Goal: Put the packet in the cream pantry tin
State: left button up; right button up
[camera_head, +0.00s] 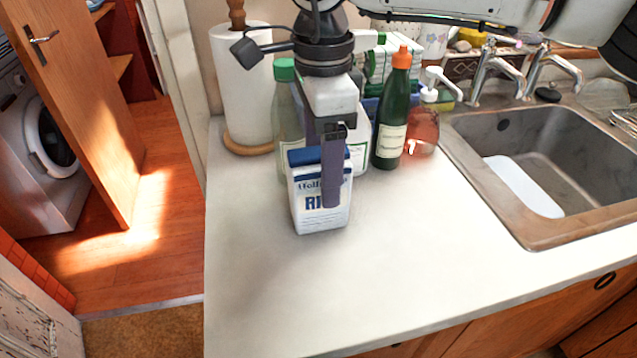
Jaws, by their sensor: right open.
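The packet (311,215) is a white and blue carton with dark blue lettering and a blue top. It stands upright on the white worktop. My right gripper (333,180) points down at the packet, and one dark finger covers part of its front. The other finger is not clearly seen. The gripper is open, and I cannot tell whether it touches the packet. I cannot make out a cream pantry tin in this view. My left gripper is not in view.
Behind the packet stand a green-capped bottle (286,110), a dark green bottle with an orange cap (391,115) and a pink soap dispenser (424,130). A paper towel roll (241,85) is at the left, a sink (480,190) at the right. The front worktop (300,300) is clear.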

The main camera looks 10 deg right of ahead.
notch_tip(320, 180, down, 3)
jog(key=shift+w+a+f, duration=0.1)
jog(key=shift+a+f, duration=0.05)
jog(key=shift+f, duration=0.05)
jog(key=shift+c, duration=0.2)
jog(key=c, duration=1.4)
jog(key=shift+r, duration=0.15)
jog(key=shift+c, duration=1.3)
